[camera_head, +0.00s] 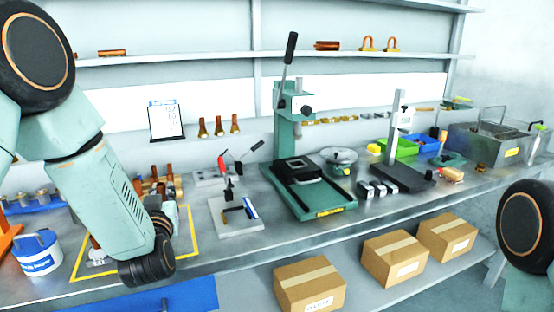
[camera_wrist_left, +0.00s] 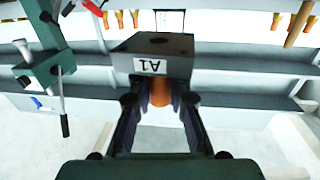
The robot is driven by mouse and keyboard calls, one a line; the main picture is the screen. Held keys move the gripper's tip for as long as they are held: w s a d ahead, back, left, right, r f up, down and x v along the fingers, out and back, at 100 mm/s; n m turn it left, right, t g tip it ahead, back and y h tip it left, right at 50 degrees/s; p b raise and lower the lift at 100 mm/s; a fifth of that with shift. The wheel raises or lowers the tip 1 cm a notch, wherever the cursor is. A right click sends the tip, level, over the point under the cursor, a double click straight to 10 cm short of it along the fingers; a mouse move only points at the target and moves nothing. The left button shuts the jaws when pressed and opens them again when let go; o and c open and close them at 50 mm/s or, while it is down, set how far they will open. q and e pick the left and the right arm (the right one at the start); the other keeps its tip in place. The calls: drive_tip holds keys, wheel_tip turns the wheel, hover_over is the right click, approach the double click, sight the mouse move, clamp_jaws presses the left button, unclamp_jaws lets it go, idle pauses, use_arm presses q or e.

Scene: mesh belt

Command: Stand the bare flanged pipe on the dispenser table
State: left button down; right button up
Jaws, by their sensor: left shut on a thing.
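My left gripper (camera_wrist_left: 160,108) is shut on a copper-coloured piece (camera_wrist_left: 161,93), seen between its two fingers in the left wrist view. A grey block (camera_wrist_left: 152,48) labelled A1, with a round hole, hides most of that piece. I cannot tell its full shape or whether the block is attached to it. In the head view my left forearm hides the fingers; the arm ends (camera_head: 147,268) low over the bench's left front. No dispenser table can be picked out with certainty. My right gripper is out of view.
A green lever press (camera_head: 295,115) stands mid-bench (camera_head: 385,222). A blue-white tub (camera_head: 37,258) stands left of my arm. Several copper flared pieces (camera_head: 219,127) stand at the back. Cardboard boxes (camera_head: 310,285) sit on the lower shelf. The bench's front strip right of my arm is clear.

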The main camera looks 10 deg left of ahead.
use_arm(q)
drive_tip(key=s+d+f+m+t+h, duration=0.25)
drive_tip(key=d+m+h, duration=0.35)
drive_tip(key=d+h, duration=0.4)
drive_tip(key=s+d+f+m+g+h+b, duration=0.1)
drive_tip(key=s+d+f+m+h, duration=0.1)
drive_tip(key=s, duration=0.5)
drive_tip(key=s+d+f+m+g+h+b, duration=0.1)
drive_tip(key=s+d+f+m+g+h, duration=0.1)
drive_tip(key=s+d+f+h, duration=0.2)
drive_tip(key=s+d+f, duration=0.2)
drive_tip(key=s+f, duration=0.1)
drive_tip(key=f, duration=0.1)
drive_tip(key=shift+s+m, duration=0.25)
drive_tip(key=shift+m, duration=0.15)
